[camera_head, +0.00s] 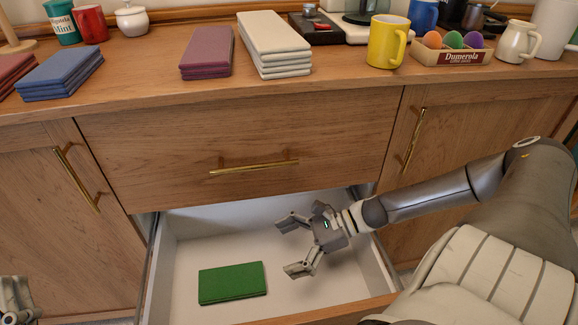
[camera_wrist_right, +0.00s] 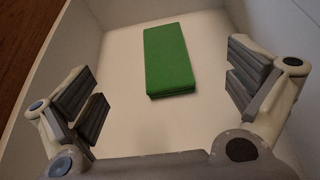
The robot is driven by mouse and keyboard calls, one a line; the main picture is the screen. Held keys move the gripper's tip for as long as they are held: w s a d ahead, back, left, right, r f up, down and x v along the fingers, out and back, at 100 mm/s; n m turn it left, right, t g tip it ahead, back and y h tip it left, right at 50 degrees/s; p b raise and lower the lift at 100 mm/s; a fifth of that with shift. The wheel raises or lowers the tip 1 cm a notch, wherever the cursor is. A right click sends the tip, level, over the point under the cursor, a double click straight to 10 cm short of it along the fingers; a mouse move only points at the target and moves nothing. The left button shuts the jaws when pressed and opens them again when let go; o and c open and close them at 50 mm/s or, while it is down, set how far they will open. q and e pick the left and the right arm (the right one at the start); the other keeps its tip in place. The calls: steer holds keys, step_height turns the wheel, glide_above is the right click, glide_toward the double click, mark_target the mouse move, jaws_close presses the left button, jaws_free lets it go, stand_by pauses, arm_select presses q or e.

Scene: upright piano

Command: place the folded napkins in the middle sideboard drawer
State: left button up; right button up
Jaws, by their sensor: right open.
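A folded green napkin stack (camera_head: 232,283) lies flat on the floor of the open middle drawer (camera_head: 190,222). My right gripper (camera_head: 294,246) is inside the drawer, to the right of the green stack, open and empty. In the right wrist view the green stack (camera_wrist_right: 169,60) lies beyond the open fingers, apart from them. On the sideboard top lie folded stacks: blue (camera_head: 60,73), purple (camera_head: 207,53), white (camera_head: 273,44) and dark red at the left edge (camera_head: 12,70). My left gripper (camera_head: 16,300) shows only partly at the lower left corner; its jaw state is unclear.
A yellow mug (camera_head: 387,41), a box of coloured eggs (camera_head: 450,50) and a white jug (camera_head: 517,41) stand at the right on top. Cups and a lidded pot (camera_head: 131,18) stand at the back left. A closed upper drawer (camera_head: 240,135) is above the open one.

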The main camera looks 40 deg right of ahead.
arm_select(q)
steer(key=shift+w+f+g, duration=0.45)
steer(key=shift+f+g, duration=0.15)
steer(key=shift+f, duration=0.25)
